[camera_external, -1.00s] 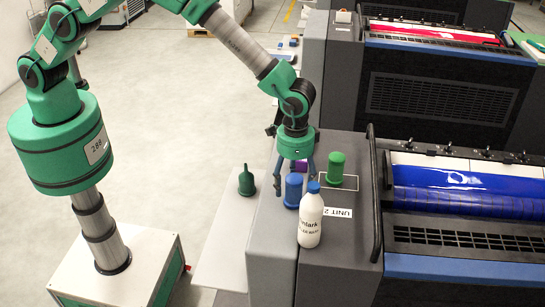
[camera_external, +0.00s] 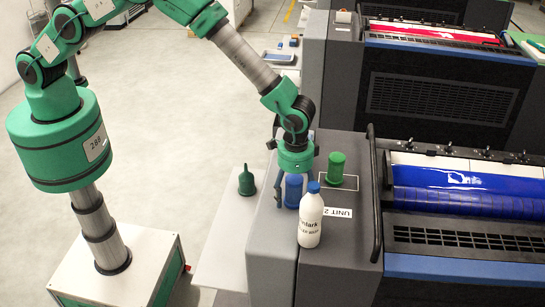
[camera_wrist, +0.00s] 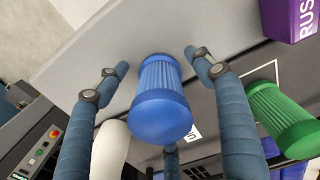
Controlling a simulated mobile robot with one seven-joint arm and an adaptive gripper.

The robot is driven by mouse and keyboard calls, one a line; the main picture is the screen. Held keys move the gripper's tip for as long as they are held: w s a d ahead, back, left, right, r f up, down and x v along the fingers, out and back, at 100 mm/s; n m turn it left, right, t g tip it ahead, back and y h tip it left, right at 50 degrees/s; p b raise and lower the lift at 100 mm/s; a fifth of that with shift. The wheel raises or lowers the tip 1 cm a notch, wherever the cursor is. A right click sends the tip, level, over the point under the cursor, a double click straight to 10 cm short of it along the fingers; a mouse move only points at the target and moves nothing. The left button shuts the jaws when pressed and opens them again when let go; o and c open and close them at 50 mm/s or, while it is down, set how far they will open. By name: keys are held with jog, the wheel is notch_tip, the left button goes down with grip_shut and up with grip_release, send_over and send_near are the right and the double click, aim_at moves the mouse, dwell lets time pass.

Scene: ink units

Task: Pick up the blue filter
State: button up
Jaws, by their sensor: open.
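The blue filter (camera_external: 293,191) stands upright on the grey top of the unit, behind and left of a white bottle. In the wrist view the blue filter (camera_wrist: 161,98) is ribbed with a smooth cap and sits between my fingers. My gripper (camera_external: 287,196) is low over the filter with its fingers spread around it. In the wrist view my gripper (camera_wrist: 158,75) is open, with a gap visible on both sides of the filter.
The white bottle (camera_external: 311,220) with a blue cap stands close in front. A green filter (camera_external: 336,168) stands to the right in a white outline. A purple box (camera_wrist: 290,18) is at the wrist view's upper right. A dark green funnel-like item (camera_external: 246,181) stands left on a pale shelf (camera_external: 226,240).

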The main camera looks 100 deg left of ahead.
aim_at(292, 185)
jog(key=shift+f, duration=0.1)
dwell(0.5)
jog(key=c, duration=1.4)
jog(key=shift+o, duration=0.2)
jog(key=shift+r, duration=0.2)
jog(key=shift+r+b, duration=0.4)
jog(key=shift+r, duration=0.5)
jog(key=shift+s+r, duration=0.3)
jog(key=shift+r, duration=0.4)
jog(key=s+a+r+b, duration=0.1)
jog(key=s+a+b, duration=0.1)
jog(key=s, duration=1.3)
jog(key=shift+r+b, duration=0.2)
jog(key=shift+b, duration=0.3)
jog(key=shift+s, duration=0.1)
